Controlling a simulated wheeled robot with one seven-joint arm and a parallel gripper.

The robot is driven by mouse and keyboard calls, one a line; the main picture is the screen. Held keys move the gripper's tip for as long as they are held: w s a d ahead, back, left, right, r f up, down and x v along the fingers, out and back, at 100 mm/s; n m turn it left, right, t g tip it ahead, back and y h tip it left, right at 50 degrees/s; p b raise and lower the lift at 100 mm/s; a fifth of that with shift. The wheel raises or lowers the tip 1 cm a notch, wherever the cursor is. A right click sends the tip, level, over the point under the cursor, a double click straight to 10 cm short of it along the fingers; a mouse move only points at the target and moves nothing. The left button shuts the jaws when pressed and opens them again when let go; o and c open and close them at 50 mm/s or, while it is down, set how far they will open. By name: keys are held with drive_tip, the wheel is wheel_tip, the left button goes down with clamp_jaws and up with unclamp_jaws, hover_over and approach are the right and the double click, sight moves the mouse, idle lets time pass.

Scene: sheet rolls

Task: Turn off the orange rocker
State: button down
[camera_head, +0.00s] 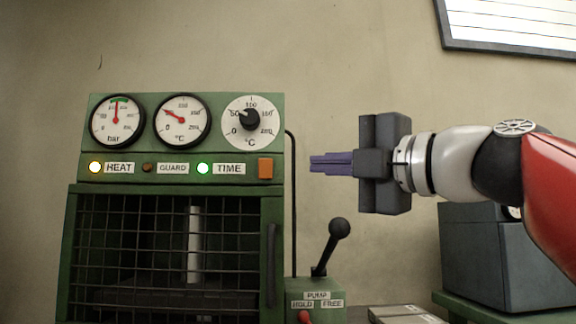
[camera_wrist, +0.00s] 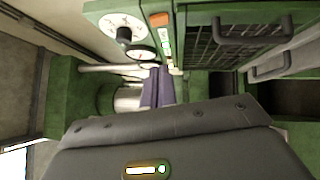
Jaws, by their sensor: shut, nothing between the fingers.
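The orange rocker (camera_head: 265,168) sits at the right end of the green machine's label strip, beside the TIME label. In the wrist view the orange rocker (camera_wrist: 159,20) shows near the top, on the machine's front. My gripper (camera_head: 312,164) is to the right of the rocker, about level with it, with purple fingers pointing left. The fingers are shut and empty. In the head view there is a gap between fingertips and rocker. In the wrist view the gripper's fingers (camera_wrist: 158,72) point up toward the panel.
The green machine (camera_head: 185,107) carries two gauges, a dial with a black knob (camera_head: 250,119), lit HEAT and TIME lamps, and a mesh door (camera_head: 150,245) with a handle. A black pump lever (camera_head: 330,248) stands below my gripper. A grey box (camera_head: 480,250) is at right.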

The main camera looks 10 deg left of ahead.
drive_tip(key=p, duration=0.4)
approach(261, 164)
drive_tip(key=s+a, duration=0.1)
drive_tip(key=a, duration=0.3)
drive_tip(key=w, duration=0.2)
drive_tip(key=w+p, duration=0.1)
drive_tip(key=shift+a+r, duration=0.35)
drive_tip(key=shift+a, duration=0.05)
drive_tip(key=shift+w+a, duration=0.1)
drive_tip(key=shift+w, duration=0.4)
